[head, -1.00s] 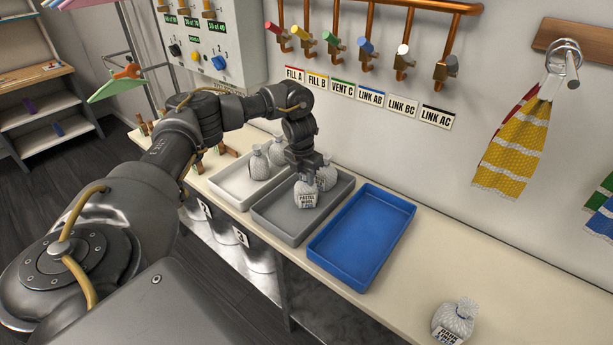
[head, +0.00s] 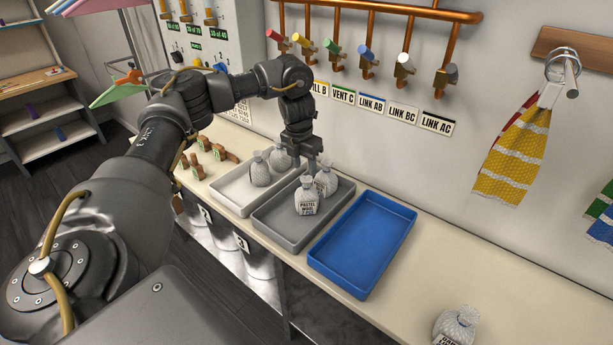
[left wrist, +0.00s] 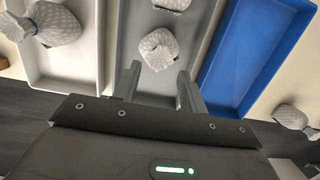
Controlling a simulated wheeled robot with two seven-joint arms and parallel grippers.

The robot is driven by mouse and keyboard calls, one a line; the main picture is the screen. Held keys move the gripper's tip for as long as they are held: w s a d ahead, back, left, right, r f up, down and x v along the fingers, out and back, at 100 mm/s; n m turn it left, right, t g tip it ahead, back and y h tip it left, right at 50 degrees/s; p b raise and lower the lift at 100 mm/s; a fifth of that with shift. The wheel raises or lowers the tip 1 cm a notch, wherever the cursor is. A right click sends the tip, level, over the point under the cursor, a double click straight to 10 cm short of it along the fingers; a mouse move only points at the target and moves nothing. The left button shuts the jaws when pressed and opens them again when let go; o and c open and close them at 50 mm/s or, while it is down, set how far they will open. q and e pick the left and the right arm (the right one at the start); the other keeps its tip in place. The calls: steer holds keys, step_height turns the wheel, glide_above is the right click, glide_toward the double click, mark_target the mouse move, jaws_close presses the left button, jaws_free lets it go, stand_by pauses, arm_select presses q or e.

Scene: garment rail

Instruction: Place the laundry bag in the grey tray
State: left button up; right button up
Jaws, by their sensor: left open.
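A pale, tied laundry bag (head: 306,198) with a label whose top word reads "PASTEL" stands in the grey tray (head: 288,238), near its middle. A second pale bag (head: 326,181) stands behind it in the same tray. My left gripper (head: 304,163) is open and empty above the back of the grey tray, pointing down. In the left wrist view its fingers (left wrist: 158,80) are spread apart, with a bag (left wrist: 159,48) beyond the tips and clear of them. The grey tray also shows there (left wrist: 133,45). My right gripper is not in view.
A white tray (head: 236,200) with two bags stands left of the grey tray. An empty blue tray (head: 362,240) stands to its right. Another bag (head: 456,327) sits at the counter's lower right. Valves and copper pipes (head: 408,15) line the wall behind my arm.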

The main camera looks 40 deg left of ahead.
arm_select(q)
steer(key=shift+s+r, duration=0.2)
steer(key=shift+r, duration=0.8)
steer(key=shift+s+r, duration=0.15)
steer(key=shift+r, duration=0.85)
